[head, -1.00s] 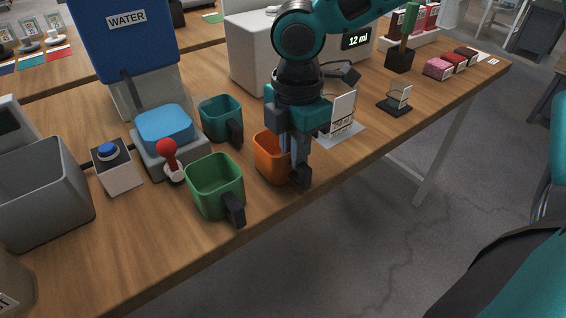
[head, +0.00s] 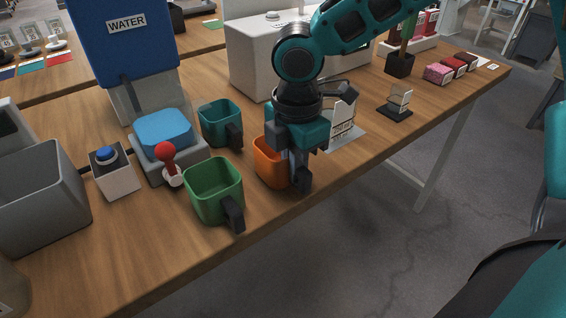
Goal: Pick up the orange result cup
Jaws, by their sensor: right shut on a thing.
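The orange cup (head: 268,162) stands upright on the wooden table, near its front edge. My right gripper (head: 295,178) comes down on it from above and is shut on its right side, where the handle sits. The fingers hide most of that handle and part of the cup's wall. The cup appears to rest at table level; I cannot tell any gap under it. My left gripper is not in view.
A green cup (head: 212,190) stands just left of the orange cup, and a teal cup (head: 220,122) stands behind it. A white button box (head: 117,175), a blue-topped device with a red lever (head: 166,150) and a grey bin (head: 45,200) are further left. A label stand (head: 342,120) is close on the right.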

